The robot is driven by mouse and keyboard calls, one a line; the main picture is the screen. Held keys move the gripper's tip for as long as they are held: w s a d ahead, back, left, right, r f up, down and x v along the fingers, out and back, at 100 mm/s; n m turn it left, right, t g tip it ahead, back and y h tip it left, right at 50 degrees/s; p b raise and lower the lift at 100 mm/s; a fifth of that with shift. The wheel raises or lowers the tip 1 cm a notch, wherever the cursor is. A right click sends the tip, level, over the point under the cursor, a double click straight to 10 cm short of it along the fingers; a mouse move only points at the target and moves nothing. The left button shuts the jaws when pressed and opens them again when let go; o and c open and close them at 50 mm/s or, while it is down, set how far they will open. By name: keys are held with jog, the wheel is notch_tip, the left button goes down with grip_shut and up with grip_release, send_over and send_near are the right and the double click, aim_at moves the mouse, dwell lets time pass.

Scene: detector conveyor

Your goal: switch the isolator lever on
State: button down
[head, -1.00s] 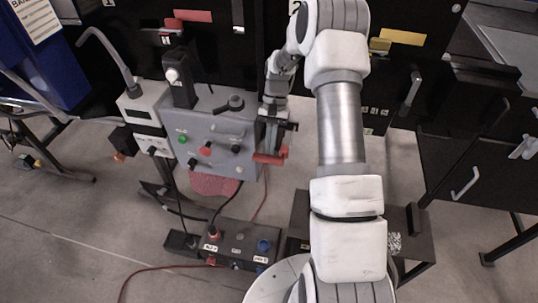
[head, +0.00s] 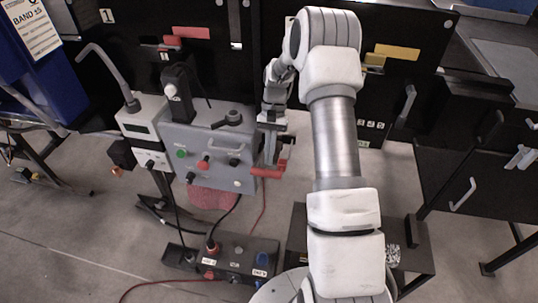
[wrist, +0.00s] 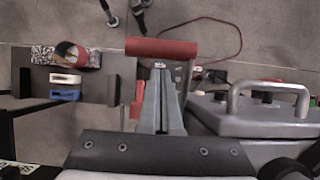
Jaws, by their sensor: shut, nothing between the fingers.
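The isolator lever has a red bar handle (head: 267,173) at the right side of the grey detector box (head: 212,150). In the wrist view the red handle (wrist: 161,47) lies crosswise just beyond my fingertips. My gripper (head: 270,160) points down beside the box's right side, right at the lever. In the wrist view my gripper (wrist: 160,72) is shut, with its fingers together and nothing between them. The fingertips look very close to the handle; I cannot tell whether they touch it. The lever's pivot is mostly hidden behind my fingers.
The box front carries a green button (head: 181,154), a red knob (head: 203,163) and black knobs. A grey loop handle (wrist: 268,101) is at the right in the wrist view. A black control box (head: 237,257) with cables sits low in front. Black cabinets stand behind.

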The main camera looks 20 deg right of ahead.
jog(key=shift+r, duration=0.1)
dwell(0.7)
jog(key=s+d+r+b, duration=0.1)
jog(key=s+d+r, duration=0.6)
jog(key=r, duration=0.3)
jog(key=shift+s+d+r, duration=0.35)
jog(key=shift+d+r, duration=0.05)
jog(key=shift+d, duration=0.45)
